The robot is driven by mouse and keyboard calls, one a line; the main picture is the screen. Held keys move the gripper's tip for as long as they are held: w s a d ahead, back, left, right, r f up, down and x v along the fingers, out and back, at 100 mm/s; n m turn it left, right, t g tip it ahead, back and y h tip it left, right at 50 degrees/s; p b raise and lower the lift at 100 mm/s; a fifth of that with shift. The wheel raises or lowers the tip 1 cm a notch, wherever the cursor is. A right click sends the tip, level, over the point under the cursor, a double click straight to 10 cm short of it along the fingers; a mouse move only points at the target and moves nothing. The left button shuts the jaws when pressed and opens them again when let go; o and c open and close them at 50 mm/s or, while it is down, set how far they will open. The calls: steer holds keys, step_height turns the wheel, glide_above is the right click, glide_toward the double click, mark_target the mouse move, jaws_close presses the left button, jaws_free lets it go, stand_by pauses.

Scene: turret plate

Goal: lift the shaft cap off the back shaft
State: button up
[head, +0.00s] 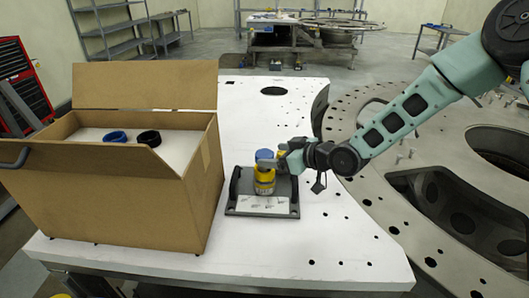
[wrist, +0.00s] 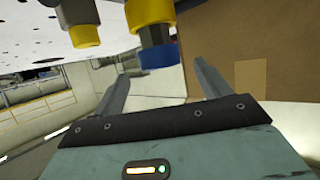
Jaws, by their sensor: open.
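A dark plate with two side handles (head: 234,205) lies on the white table, with capped shafts standing on it. One shaft carries a blue top (head: 264,154) over a yellow body (head: 264,175). A second yellow piece (head: 282,153) shows behind it, partly hidden by my gripper. My gripper (head: 276,163) reaches in from the right at the height of the tops. In the wrist view, its fingers (wrist: 160,80) are apart and empty. The blue-ended yellow piece (wrist: 157,55) shows between their tips, and a yellow-ended piece (wrist: 86,34) is to the left. I cannot tell whether the fingers touch anything.
An open cardboard box (head: 110,205) stands close to the left of the plate, with a blue ring (head: 115,136) and a black ring (head: 148,138) on the white surface inside. A large drilled metal disc (head: 455,150) is at the right. The table (head: 340,240) is clear to the right of the plate.

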mark_target(266, 154)
steer(key=shift+p+x, duration=0.55)
steer(key=shift+x, duration=1.05)
steer(key=c, duration=1)
